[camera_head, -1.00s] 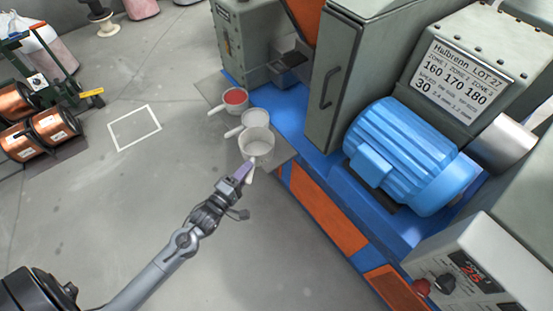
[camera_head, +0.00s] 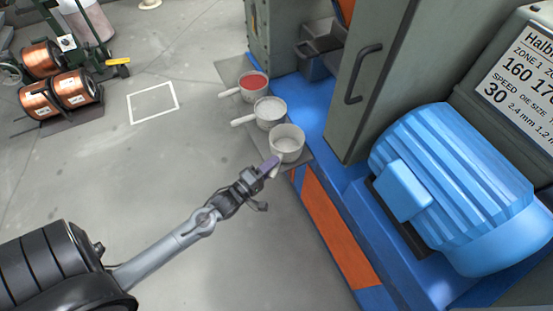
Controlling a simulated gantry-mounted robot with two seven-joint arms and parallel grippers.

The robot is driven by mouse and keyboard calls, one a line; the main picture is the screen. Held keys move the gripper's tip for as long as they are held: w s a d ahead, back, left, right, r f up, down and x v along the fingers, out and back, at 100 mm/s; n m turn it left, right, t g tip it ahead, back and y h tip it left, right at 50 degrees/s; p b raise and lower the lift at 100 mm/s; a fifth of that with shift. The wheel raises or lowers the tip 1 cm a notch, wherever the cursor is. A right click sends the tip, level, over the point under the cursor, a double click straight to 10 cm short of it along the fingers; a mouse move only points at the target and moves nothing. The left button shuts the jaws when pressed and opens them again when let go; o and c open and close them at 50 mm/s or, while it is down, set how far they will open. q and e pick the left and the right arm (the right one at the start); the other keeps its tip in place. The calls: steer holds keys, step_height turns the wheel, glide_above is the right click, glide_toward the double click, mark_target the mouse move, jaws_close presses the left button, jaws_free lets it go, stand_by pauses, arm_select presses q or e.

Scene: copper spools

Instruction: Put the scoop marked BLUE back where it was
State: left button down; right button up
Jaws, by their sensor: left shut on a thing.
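Three scoops stand in a row on a grey shelf plate (camera_head: 232,70) beside the blue machine base. The farthest scoop (camera_head: 253,85) has red contents and its handle points left. The middle scoop (camera_head: 270,112) is pale inside, with its handle also pointing left. The nearest scoop (camera_head: 287,142) is pale inside and sits at the plate's near end. My left gripper (camera_head: 271,165) is shut on the nearest scoop's handle, which is mostly hidden by the fingers. I cannot read a BLUE mark on any scoop. My right gripper is not in view.
A blue motor (camera_head: 450,185) and a grey cabinet (camera_head: 375,75) stand to the right. Copper spools (camera_head: 75,92) sit on a rack at the far left. A white square outline (camera_head: 153,103) marks clear floor between.

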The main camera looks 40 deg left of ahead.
arm_select(q)
steer(key=shift+w+f, duration=0.15)
steer(key=shift+w, duration=0.1)
steer(key=c, duration=0.9)
jaws_free()
steer(key=shift+s+f, duration=0.1)
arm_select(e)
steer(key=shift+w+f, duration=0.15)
